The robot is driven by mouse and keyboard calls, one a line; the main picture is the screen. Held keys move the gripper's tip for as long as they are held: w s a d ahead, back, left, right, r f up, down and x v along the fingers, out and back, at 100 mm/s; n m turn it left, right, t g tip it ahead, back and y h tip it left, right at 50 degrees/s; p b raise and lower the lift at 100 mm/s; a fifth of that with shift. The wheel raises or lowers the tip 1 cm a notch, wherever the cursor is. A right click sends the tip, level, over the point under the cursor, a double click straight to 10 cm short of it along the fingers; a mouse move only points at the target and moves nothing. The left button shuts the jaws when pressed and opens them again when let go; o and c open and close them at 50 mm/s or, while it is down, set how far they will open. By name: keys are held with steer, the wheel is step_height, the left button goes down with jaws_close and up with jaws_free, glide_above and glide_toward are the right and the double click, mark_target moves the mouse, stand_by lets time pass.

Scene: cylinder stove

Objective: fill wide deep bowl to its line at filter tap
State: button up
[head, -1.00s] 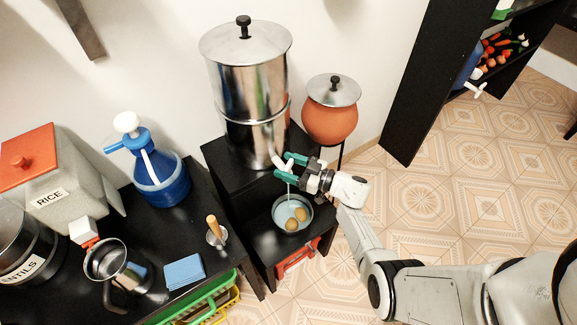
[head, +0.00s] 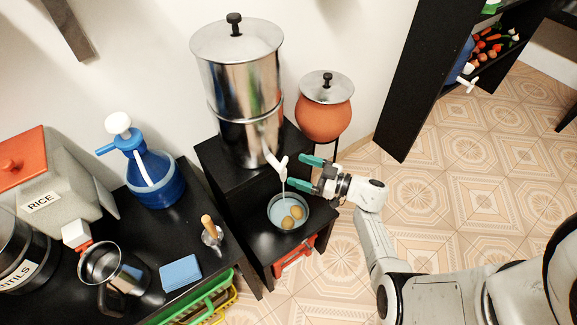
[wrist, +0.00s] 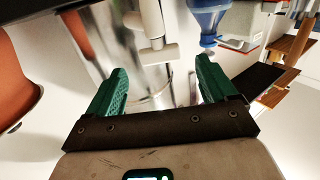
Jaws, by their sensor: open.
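The filter tap (head: 275,158) is white and sticks out from the base of the steel filter (head: 240,90). A thin pale stream (head: 284,188) runs from it down into the wide deep bowl (head: 304,222) on the low black shelf. The bowl holds bluish water and two round brownish things (head: 292,217). I cannot make out its line or the exact water level. My gripper (head: 303,172) is open and empty, just right of the tap and above the bowl's right side. In the wrist view the tap (wrist: 152,30) is ahead, between the green fingers and apart from them.
An orange clay pot (head: 322,118) with a metal lid stands right of the filter, behind my gripper. The tiled floor (head: 440,190) at right is open.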

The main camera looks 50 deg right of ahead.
steer(key=shift+v, duration=2.3)
stand_by(0.7)
